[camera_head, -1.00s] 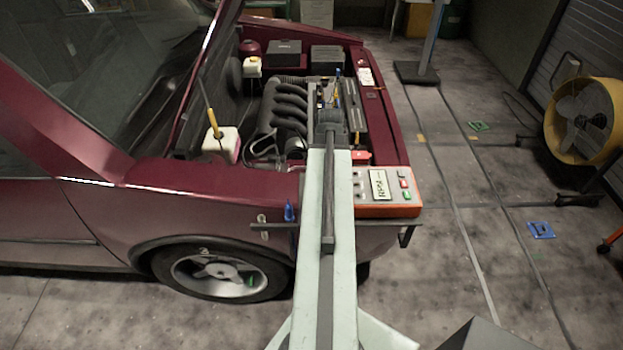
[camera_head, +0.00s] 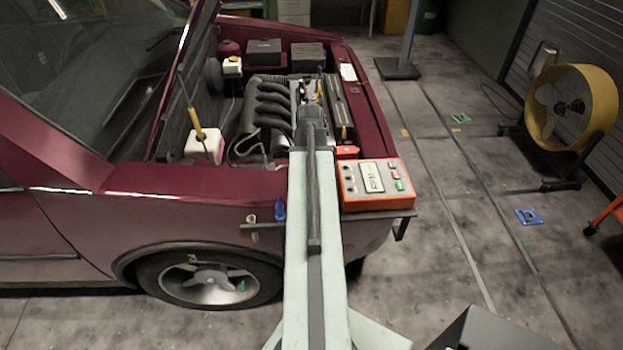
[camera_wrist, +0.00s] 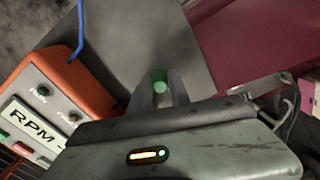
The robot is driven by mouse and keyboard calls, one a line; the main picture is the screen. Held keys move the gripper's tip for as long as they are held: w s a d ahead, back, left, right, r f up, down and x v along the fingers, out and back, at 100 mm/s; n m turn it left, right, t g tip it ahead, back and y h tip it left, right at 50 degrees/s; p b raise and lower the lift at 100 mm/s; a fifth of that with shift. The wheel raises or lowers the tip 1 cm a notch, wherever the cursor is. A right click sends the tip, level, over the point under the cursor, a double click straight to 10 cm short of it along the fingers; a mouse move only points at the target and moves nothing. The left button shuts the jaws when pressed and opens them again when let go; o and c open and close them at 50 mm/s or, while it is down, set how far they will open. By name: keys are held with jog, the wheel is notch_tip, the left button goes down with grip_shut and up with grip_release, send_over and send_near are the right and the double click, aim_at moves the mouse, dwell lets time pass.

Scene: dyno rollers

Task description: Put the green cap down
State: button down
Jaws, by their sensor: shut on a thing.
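The green cap (camera_wrist: 160,84) is between the fingertips of my gripper (camera_wrist: 163,88) in the wrist view, which is shut on it. Only part of the cap shows. Beyond it lies a plain grey surface (camera_wrist: 130,35); I cannot tell whether the cap touches it. In the head view my pale green arm reaches toward the car's front corner, and the cap and fingertips cannot be made out there.
An orange RPM box (camera_head: 376,186) stands on a dark shelf (camera_head: 398,214) at the fender; it is at left in the wrist view (camera_wrist: 50,95). A blue clip-like item (camera_head: 280,209) is left of my arm. The maroon car (camera_head: 190,190) has an open engine bay.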

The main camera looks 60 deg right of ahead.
jog(key=shift+f, duration=0.2)
jog(key=c, duration=1.2)
grip_release()
jog(key=shift+r, duration=0.1)
notch_tip(320, 180, up, 12)
jog(key=p, duration=1.2)
jog(key=shift+r, duration=0.15)
